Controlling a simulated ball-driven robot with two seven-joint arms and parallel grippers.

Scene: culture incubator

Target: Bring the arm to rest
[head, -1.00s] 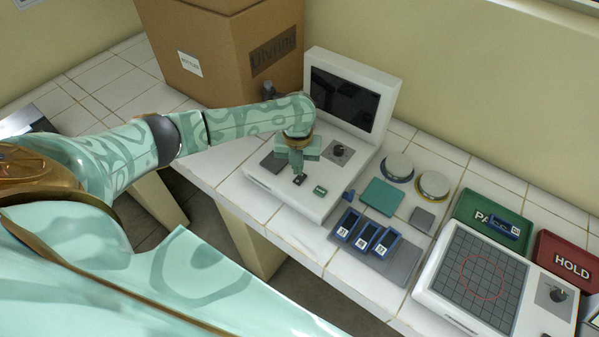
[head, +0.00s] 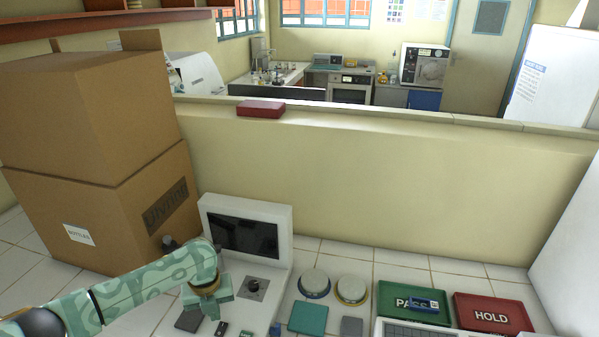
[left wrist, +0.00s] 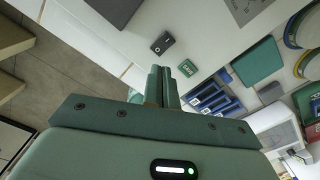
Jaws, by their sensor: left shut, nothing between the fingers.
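My left gripper (head: 208,306) is over the front part of a white device with a dark screen (head: 243,236). In the left wrist view its two fingers (left wrist: 162,86) are together with nothing between them. Near the fingertips, apart from them in that picture, are a small black switch (left wrist: 162,43) and a green button (left wrist: 188,67) on the device. My right gripper is not in view.
A large cardboard box (head: 95,160) stands behind my left arm. Right of the device are round lidded dishes (head: 314,284), a teal pad (head: 308,318), a green PASS tray (head: 388,299) and a red HOLD tray (head: 492,314). Blue holders (left wrist: 212,100) show in the wrist view.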

